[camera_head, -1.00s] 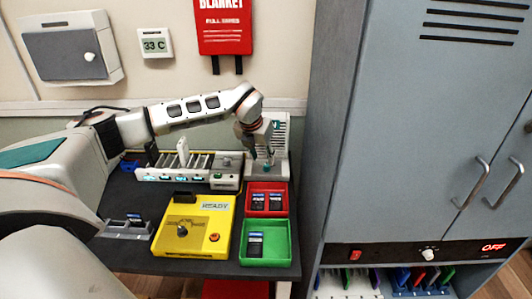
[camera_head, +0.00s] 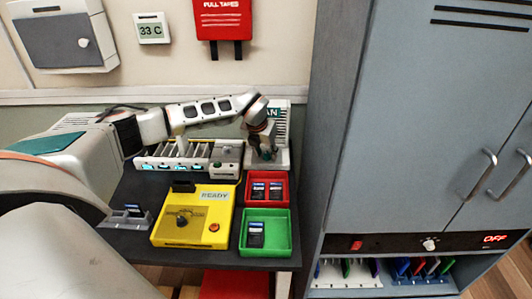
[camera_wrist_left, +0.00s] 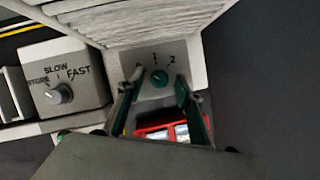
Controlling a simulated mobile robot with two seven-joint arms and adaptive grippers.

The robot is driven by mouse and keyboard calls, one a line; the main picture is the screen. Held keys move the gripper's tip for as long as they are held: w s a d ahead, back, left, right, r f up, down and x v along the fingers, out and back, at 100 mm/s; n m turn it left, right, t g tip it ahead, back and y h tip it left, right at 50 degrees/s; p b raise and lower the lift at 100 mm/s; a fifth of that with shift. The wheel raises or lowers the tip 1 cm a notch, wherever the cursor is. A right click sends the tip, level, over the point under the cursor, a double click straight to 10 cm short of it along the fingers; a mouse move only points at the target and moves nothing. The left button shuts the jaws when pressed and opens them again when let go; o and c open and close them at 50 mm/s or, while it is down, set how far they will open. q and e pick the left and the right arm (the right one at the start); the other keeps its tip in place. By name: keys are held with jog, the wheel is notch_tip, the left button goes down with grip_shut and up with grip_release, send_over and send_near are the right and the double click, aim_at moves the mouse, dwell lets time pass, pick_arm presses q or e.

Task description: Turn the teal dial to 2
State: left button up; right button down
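The teal dial (camera_wrist_left: 159,78) shows in the left wrist view on the pale front face of the fan unit, below the printed marks 0, 1 and 2. Its pointer is too small to read surely. My left gripper (camera_wrist_left: 160,84) is open, one teal-padded finger on each side of the dial. I cannot tell whether the fingers touch it. In the head view my left gripper (camera_head: 263,150) is in front of the fan unit (camera_head: 281,120) and hides the dial. My right gripper is in neither view.
A grey box with a SLOW/FAST knob (camera_wrist_left: 60,94) stands left of the fan unit. Red (camera_head: 290,190) and green (camera_head: 291,235) trays and a yellow tester (camera_head: 222,226) are nearer on the dark table. A grey-blue cabinet (camera_head: 425,130) stands right.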

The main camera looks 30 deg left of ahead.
pick_arm(q)
grip_shut()
